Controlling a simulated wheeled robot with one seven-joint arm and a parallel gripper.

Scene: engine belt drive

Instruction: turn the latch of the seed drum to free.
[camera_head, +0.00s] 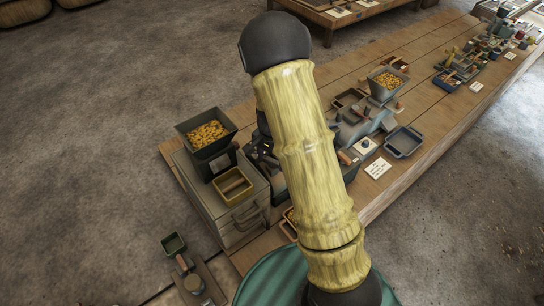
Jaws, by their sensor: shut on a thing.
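My arm stands across the middle of the view and covers much of the bench behind it. My gripper cannot be made out, and what it holds is hidden. A dark mechanical part (264,152) shows at the left edge of my arm, too small and covered to identify. I cannot make out the seed drum or its latch. A dark hopper (221,141) full of yellow-orange grains stands on a grey box (216,200) to the left of my arm.
A yellowish tray (233,188) sits on the grey box. Right of my arm, the wooden bench (434,125) bears a second grain hopper (384,90), a blue-grey tray (404,142) and a white card (378,169).

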